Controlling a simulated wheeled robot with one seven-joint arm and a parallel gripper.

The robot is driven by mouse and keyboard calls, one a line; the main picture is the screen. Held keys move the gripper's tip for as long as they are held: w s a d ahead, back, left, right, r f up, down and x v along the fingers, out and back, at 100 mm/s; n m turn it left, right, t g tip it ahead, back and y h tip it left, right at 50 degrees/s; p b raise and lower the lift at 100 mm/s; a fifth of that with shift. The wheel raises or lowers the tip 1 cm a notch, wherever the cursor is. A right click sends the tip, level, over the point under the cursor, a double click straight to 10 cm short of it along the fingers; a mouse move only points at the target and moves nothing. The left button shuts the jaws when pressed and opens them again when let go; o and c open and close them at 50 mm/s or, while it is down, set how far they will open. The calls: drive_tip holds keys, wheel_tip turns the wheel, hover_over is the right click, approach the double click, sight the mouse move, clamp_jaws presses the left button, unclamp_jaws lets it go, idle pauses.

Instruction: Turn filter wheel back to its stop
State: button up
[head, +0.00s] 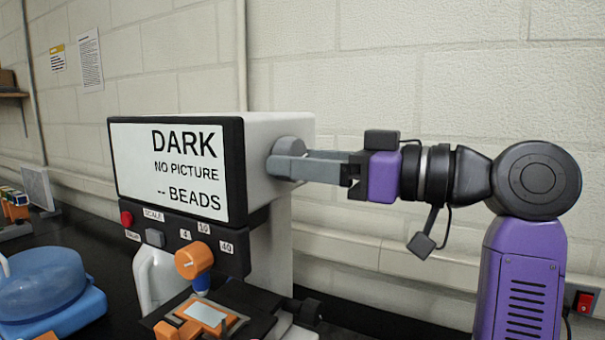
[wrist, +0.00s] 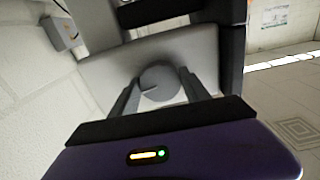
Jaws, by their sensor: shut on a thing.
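The filter wheel (head: 288,146) is a round grey knob on the right side of the microscope-like device's light grey housing. It also shows in the wrist view (wrist: 160,80), with a thin pale line on its face pointing left and slightly up. My gripper (head: 284,166) reaches in from the right and is shut on the wheel. In the wrist view, one finger of my gripper (wrist: 160,88) lies on each side of the wheel. In the head view the fingers hide the wheel's lower part.
The device's screen (head: 185,168) reads "DARK, NO PICTURE, -- BEADS". Below it are a red button (head: 127,218) and an orange knob (head: 194,260) by the scale marks. A blue round-lidded machine (head: 45,295) stands at the left. A pale wall runs behind.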

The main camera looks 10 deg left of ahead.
drive_tip(key=shift+n+b, duration=5.05)
drive_tip(key=shift+n, duration=2.85)
drive_tip(key=o, duration=1.3)
drive_tip(key=shift+o, duration=0.2)
drive_tip(key=b+v, duration=0.1)
drive_tip(key=v, duration=0.7)
drive_tip(key=shift+r, duration=0.1)
